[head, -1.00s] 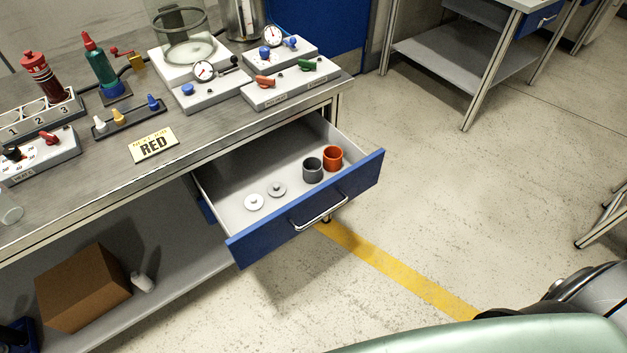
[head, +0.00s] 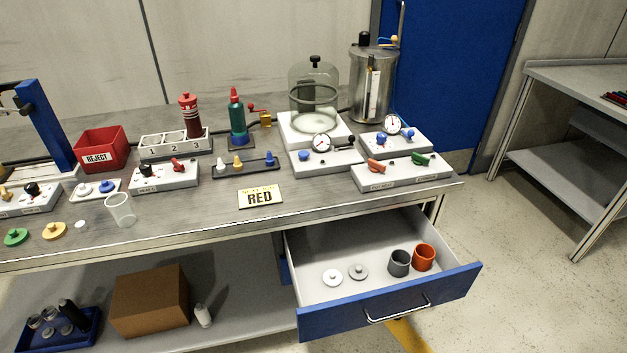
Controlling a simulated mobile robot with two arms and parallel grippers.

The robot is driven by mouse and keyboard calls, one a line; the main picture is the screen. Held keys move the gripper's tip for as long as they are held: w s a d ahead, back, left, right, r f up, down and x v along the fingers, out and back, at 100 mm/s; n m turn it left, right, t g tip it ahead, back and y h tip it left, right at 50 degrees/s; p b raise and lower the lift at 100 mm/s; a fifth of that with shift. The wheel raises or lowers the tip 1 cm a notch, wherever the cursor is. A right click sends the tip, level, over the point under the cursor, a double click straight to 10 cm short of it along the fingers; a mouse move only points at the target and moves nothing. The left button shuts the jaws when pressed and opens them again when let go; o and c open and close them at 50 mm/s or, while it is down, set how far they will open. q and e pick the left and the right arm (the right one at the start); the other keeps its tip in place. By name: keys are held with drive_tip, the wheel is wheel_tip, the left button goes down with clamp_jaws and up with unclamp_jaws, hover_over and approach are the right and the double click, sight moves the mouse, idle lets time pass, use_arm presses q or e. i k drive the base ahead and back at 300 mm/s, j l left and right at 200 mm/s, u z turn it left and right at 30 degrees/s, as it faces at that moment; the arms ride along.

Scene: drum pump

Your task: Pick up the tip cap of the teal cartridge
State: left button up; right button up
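The teal cartridge (head: 238,122) stands upright in a dark blue base on the workbench, left of the bell jar. A red tapered tip cap (head: 234,95) sits on its top end. A small brass-coloured block with a red handle is close to its right side. Neither of my grippers shows in the head view.
A dark red cartridge (head: 190,115) stands in the numbered rack (head: 175,144) to the left. A strip with white, yellow and blue tips (head: 238,163) lies in front. The glass bell jar (head: 313,95) stands to the right. An open drawer (head: 390,305) juts out below the bench.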

sight(81, 225)
drive_tip(key=u, duration=1.55)
